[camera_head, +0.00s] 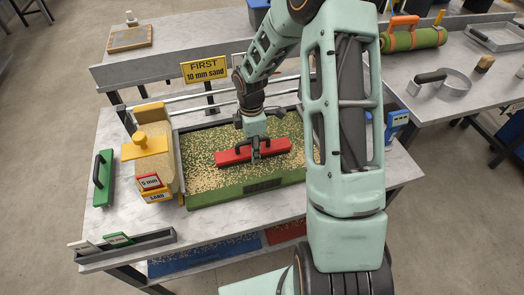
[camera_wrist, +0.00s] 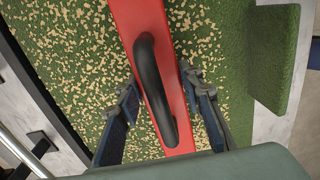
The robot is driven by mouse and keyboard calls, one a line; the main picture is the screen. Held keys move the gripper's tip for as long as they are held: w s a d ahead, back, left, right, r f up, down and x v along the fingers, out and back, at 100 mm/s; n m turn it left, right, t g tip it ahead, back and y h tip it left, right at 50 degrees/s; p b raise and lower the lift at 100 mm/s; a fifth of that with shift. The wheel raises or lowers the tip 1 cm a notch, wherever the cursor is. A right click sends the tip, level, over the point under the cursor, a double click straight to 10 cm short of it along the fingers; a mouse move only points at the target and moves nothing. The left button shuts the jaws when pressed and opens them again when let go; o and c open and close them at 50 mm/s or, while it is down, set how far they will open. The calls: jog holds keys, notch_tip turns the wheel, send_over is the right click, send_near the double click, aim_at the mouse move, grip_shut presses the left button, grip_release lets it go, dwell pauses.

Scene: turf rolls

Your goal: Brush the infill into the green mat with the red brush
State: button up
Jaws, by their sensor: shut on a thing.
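The red brush (camera_head: 253,151) is a long red block with a black handle, lying across the green mat (camera_head: 225,195) in the head view. The mat is strewn with tan infill grains (camera_head: 205,178), thick at the left and in front of the brush. My gripper (camera_head: 257,150) is above the brush and shut on its handle. In the wrist view the black handle (camera_wrist: 155,90) of the red brush (camera_wrist: 125,15) is between my two fingers (camera_wrist: 160,100). Green shows between the grains (camera_wrist: 75,50) there. The brush's underside is hidden.
A yellow-topped sand dispenser (camera_head: 148,148) stands left of the mat. A green tool with a black handle (camera_head: 103,178) lies further left. A sign reading "FIRST 10 mm sand" (camera_head: 205,70) stands behind. A grey card rack (camera_head: 125,249) is at the front left. My arm hides the mat's right side.

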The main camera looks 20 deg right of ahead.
jog(key=shift+w+a+b, duration=0.2)
jog(key=shift+w+a, duration=0.5)
jog(key=shift+a, duration=0.75)
jog(key=shift+w+a+b, duration=0.2)
jog(key=shift+w+a, duration=0.5)
jog(key=shift+a, duration=0.8)
jog(key=shift+w+a+b, duration=0.2)
jog(key=shift+w+a, duration=0.5)
jog(key=shift+a, duration=0.75)
jog(key=shift+d+p, duration=0.35)
jog(key=shift+d, duration=1.35)
jog(key=shift+a, duration=0.1)
jog(key=shift+a, duration=1.6)
jog(key=shift+d, duration=0.1)
